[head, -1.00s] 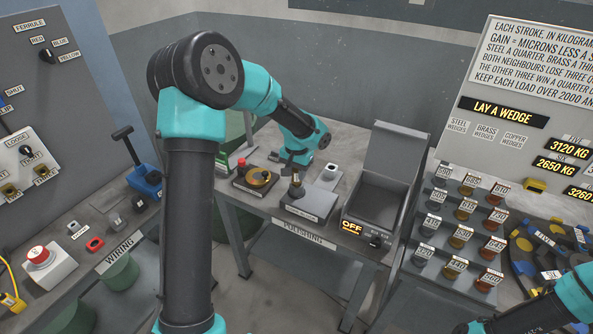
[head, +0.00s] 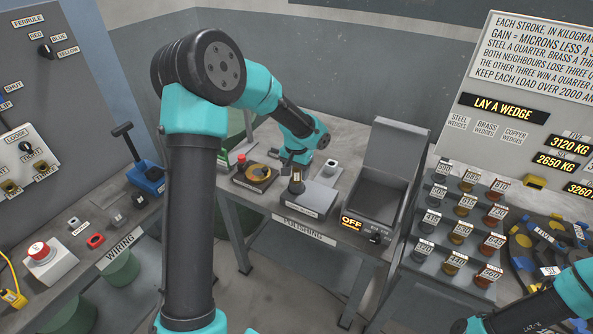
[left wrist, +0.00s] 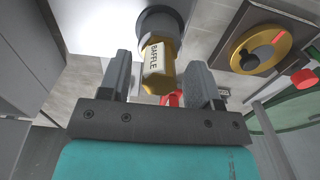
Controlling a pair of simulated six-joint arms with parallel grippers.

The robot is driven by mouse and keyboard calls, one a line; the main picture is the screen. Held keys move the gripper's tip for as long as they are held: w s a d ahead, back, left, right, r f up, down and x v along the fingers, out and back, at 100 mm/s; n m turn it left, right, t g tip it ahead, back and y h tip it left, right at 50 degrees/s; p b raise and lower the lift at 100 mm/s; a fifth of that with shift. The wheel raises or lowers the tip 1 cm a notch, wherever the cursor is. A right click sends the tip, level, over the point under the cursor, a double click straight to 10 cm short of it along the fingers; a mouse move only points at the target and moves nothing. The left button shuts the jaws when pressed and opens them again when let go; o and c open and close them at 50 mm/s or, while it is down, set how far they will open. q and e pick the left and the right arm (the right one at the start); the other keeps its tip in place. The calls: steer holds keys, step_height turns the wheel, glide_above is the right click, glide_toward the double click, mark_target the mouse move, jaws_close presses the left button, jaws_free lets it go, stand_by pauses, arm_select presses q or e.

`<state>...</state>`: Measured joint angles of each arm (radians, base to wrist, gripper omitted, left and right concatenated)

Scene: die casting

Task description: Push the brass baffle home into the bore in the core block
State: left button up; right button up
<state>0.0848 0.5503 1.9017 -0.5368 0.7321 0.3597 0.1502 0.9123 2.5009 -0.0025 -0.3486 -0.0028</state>
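The brass baffle (left wrist: 158,68) shows in the left wrist view as a gold six-sided piece with a white BAFFLE label. Its far end meets a dark round collar (left wrist: 163,22) on the pale core block (left wrist: 100,22); how deep it sits in the bore is hidden. My left gripper (left wrist: 160,88) has its two fingers apart, one on each side of the baffle, with gaps showing. In the head view the left gripper (head: 292,160) hangs just above the baffle and the core block (head: 310,201) on the polishing bench. My right gripper is out of view; only its arm shows at lower right.
A brass dial (head: 257,174) with a red button sits left of the block. An open grey box (head: 380,192) with an OFF display stands to its right. A rack of wedges (head: 459,230) is further right, and the wiring bench (head: 85,245) is at left.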

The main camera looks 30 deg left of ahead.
arm_select(q)
steer(key=shift+o, duration=0.4)
step_height(320, 180, up, 18)
steer(key=shift+f, duration=0.25)
steer(key=shift+f, duration=0.15)
stand_by(1.2)
steer(key=s+d+f+h, duration=0.1)
steer(key=s+d+f, duration=0.3)
steer(key=f, duration=0.9)
steer(key=s+d+f+n+h, duration=0.1)
steer(key=s+d+f, duration=0.4)
steer(key=s+f, duration=0.6)
steer(key=s+d+f+h, duration=0.1)
steer(key=s+d+f, duration=0.3)
steer(key=f, duration=1.2)
steer(key=shift+s+d+f+t+h, duration=0.2)
steer(key=shift+s+d+t+h, duration=0.15)
steer(key=shift+s, duration=1.85)
